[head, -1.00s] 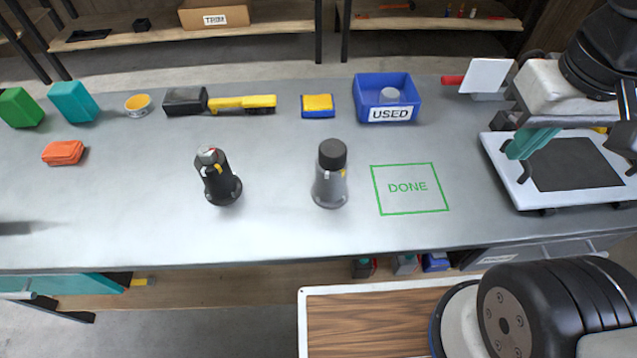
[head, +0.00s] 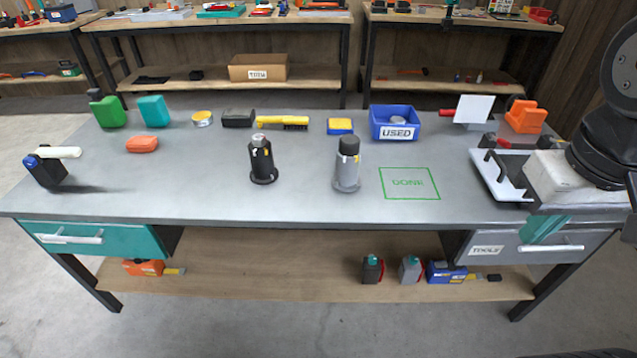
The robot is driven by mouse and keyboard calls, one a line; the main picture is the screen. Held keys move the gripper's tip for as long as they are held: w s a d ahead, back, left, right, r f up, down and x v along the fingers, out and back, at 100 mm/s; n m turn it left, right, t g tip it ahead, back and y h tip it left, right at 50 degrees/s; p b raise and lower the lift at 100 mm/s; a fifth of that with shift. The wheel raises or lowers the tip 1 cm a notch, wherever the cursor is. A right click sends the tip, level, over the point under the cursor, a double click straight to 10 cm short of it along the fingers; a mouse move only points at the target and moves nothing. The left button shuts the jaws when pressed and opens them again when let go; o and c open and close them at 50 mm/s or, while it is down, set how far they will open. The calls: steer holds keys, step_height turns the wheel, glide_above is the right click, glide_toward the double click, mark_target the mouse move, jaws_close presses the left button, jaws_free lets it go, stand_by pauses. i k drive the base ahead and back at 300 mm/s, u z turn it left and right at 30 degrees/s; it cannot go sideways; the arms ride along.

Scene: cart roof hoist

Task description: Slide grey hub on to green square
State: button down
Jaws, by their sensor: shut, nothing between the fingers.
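The grey hub (head: 346,174) stands upright on the metal bench, with a dark cap on top. The green square outline marked DONE (head: 409,183) lies on the bench just to the right of the hub. The hub is outside the square, and the square is empty. My gripper (head: 543,230), with teal fingers, is shut and empty at the far right by the bench's front edge, well away from the hub. Its fingers show in front of the grey drawer.
A black hub (head: 262,161) stands left of the grey one. The blue USED bin (head: 395,123) sits behind the square. A white tray (head: 501,177) lies to the right, partly hidden by my arm. The bench front between the hubs and its edge is clear.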

mark_target(346, 178)
steer(key=u, duration=1.45)
steer(key=i, duration=1.05)
steer(key=z, duration=1.5)
